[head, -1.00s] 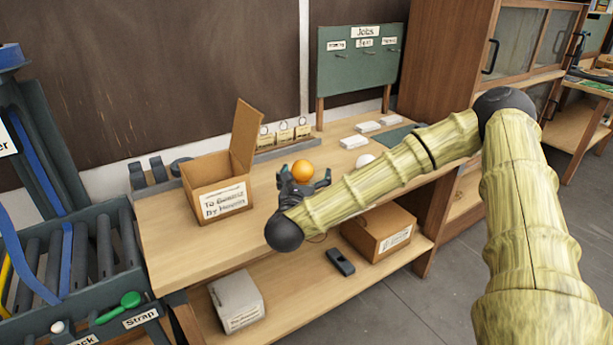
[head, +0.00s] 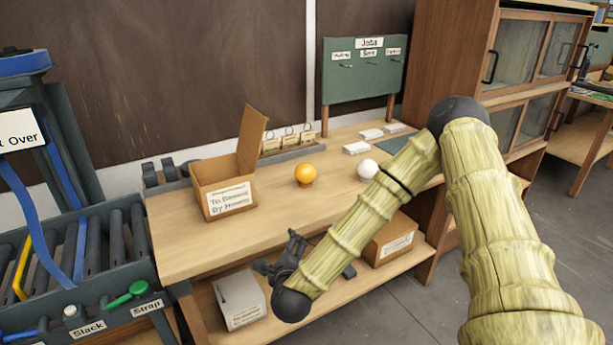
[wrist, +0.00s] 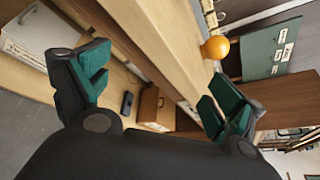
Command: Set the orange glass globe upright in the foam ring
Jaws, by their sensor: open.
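The orange glass globe (head: 305,173) rests on the workbench top, right of the open cardboard box. Its lower part narrows toward the bench; a foam ring under it cannot be made out at this size. The globe also shows in the wrist view (wrist: 215,47), beyond the right finger and clear of it. My gripper (head: 278,250) is in front of the bench's front edge, below and nearer than the globe. Its fingers are spread wide with nothing between them, as the wrist view (wrist: 155,92) also shows.
A white globe (head: 368,168) stands right of the orange one. The open cardboard box (head: 222,188) is at the left. A lower shelf (head: 280,318) carries boxes close to my gripper. Bare bench top (head: 270,218) lies in front of the globe.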

